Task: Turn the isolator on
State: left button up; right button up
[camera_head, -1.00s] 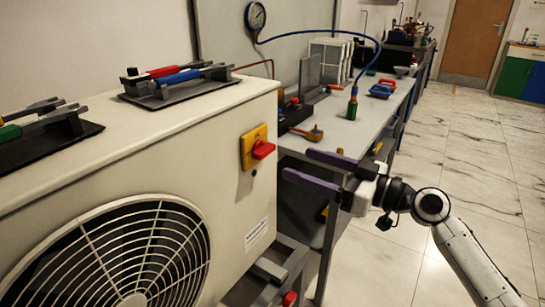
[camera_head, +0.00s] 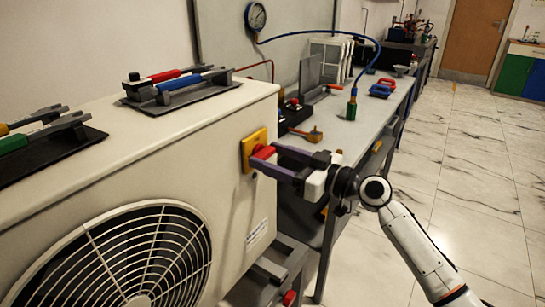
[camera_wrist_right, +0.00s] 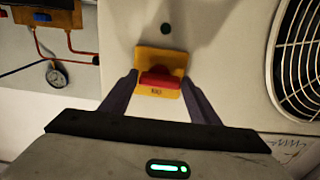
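The isolator is a yellow plate (camera_head: 247,141) with a red knob (camera_head: 264,152), on the side of the cream outdoor unit. My right gripper (camera_head: 265,156) has its two purple fingers at the knob, one on either side. In the right wrist view the red knob (camera_wrist_right: 160,78) lies crosswise on the yellow plate (camera_wrist_right: 160,59), between the fingertips (camera_wrist_right: 160,77). The fingers are spread, with small gaps to the knob, so the gripper looks open; contact cannot be told. My left gripper is out of view.
The cream unit (camera_head: 150,155) has a round fan grille (camera_head: 140,255) and tool racks on top. A grey bench (camera_head: 345,135) behind carries a green-handled tool (camera_head: 352,105) and a red and blue tray (camera_head: 382,88). A gauge (camera_head: 256,16) hangs at the wall. The right floor is clear.

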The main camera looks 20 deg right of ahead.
jog(key=c, duration=0.6)
